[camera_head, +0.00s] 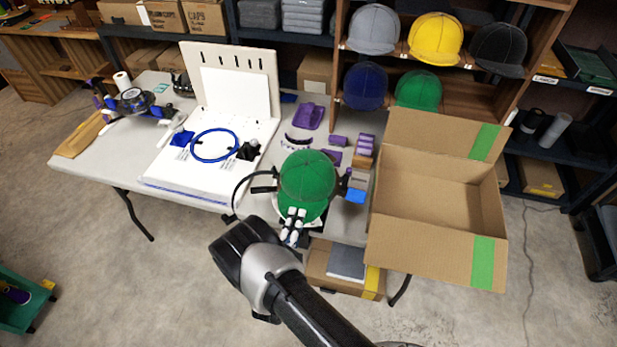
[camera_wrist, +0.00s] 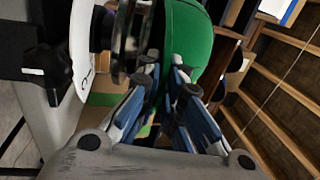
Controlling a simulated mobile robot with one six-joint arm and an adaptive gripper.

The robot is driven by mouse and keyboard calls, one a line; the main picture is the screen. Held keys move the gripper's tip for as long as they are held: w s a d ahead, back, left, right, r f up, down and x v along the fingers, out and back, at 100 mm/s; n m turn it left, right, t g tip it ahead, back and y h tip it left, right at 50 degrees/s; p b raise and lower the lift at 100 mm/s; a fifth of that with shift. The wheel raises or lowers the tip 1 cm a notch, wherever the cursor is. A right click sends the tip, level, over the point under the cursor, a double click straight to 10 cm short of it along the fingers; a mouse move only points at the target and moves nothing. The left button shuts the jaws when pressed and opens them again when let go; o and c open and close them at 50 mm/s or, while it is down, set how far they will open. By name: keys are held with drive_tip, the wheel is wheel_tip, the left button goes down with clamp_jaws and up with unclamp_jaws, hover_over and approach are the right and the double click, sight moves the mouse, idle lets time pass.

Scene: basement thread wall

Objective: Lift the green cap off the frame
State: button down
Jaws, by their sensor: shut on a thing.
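The green cap (camera_head: 307,178) sits near the front edge of the table, on a frame whose dark arms (camera_head: 264,189) stick out at its sides. My gripper (camera_head: 294,222) is at the cap's near, lower side and is shut on it. In the wrist view the green cap (camera_wrist: 190,45) fills the upper middle, and the fingers of my gripper (camera_wrist: 168,85) close on its edge. Frame parts, a black knob (camera_wrist: 50,70) and a white curved plate (camera_wrist: 82,50), stand just left of the fingers. The cap's inside and its contact with the frame are hidden.
An open cardboard box (camera_head: 440,185) with green tape stands right of the cap. A white board with a blue ring (camera_head: 215,146) lies to the left. Purple parts (camera_head: 308,116) lie behind. Several caps, one yellow (camera_head: 435,38), sit on the back shelf (camera_head: 470,100).

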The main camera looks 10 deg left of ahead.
drive_tip(key=shift+r, duration=0.1)
drive_tip(key=shift+s+r+p, duration=0.2)
drive_tip(key=shift+r+p, duration=0.5)
drive_tip(key=shift+r, duration=0.35)
drive_tip(key=shift+s+r+p, duration=0.2)
drive_tip(key=shift+r+p, duration=0.55)
drive_tip(key=shift+r, duration=0.3)
drive_tip(key=shift+s+r+p, duration=0.2)
drive_tip(key=shift+r+p, duration=0.5)
drive_tip(key=shift+r, duration=0.35)
drive_tip(key=shift+s+r+p, duration=0.2)
drive_tip(key=shift+r+p, duration=0.45)
drive_tip(key=shift+r, duration=0.35)
drive_tip(key=shift+s+r+p, duration=0.15)
drive_tip(key=shift+r+p, duration=0.5)
drive_tip(key=shift+r, duration=0.3)
